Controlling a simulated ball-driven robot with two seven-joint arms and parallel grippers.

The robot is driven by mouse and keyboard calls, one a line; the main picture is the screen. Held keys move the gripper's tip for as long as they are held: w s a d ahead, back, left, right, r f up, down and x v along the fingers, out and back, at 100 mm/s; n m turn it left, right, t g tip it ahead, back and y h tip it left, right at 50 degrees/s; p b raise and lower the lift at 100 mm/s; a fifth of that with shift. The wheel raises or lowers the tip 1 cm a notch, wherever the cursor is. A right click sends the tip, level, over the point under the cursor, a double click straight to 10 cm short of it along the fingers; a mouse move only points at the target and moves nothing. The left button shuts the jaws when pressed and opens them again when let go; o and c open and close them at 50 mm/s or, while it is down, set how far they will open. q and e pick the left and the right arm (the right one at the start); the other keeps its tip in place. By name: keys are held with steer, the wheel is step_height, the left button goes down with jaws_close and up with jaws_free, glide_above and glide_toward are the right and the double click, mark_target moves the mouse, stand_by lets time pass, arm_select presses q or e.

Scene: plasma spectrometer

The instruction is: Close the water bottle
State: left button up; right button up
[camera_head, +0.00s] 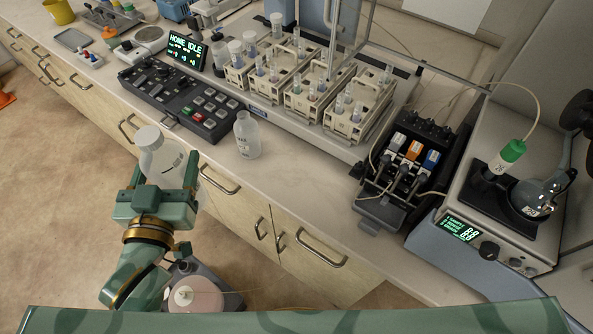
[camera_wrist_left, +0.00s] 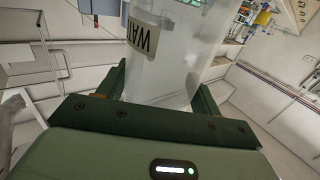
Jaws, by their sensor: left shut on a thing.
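The water bottle (camera_head: 163,157) is a clear, wide bottle. It is held off the front edge of the bench, slightly tilted, at the left of the head view. A white round cap (camera_head: 148,136) shows at its top; I cannot tell whether it is screwed tight. My left gripper (camera_head: 162,182) is shut on the bottle's body, one finger on each side. In the left wrist view the bottle (camera_wrist_left: 180,70) stands between the fingers, with part of a "WAT" label showing; its top is out of that view. My right gripper is in neither view.
A clear bottle (camera_head: 247,138), with no cap visible, stands on the bench near its front edge. Behind it are a black control panel (camera_head: 185,95) and beige tube racks (camera_head: 312,97).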

arm_select(q)
steer(key=shift+w+d+r, duration=0.1)
steer(key=shift+d+r, duration=0.05)
steer(key=shift+r, duration=0.05)
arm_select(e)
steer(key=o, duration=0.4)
arm_select(q)
steer(key=s+d+r+m+g+h+b, duration=0.1)
steer(key=d+r+m+g+h, duration=0.2)
steer(key=d+m+h, duration=0.6)
steer(key=d+g+h, duration=0.2)
steer(key=d+h, duration=0.2)
steer(key=d, duration=0.1)
steer(key=shift+s+d+g, duration=0.2)
steer(key=shift+d+g, duration=0.2)
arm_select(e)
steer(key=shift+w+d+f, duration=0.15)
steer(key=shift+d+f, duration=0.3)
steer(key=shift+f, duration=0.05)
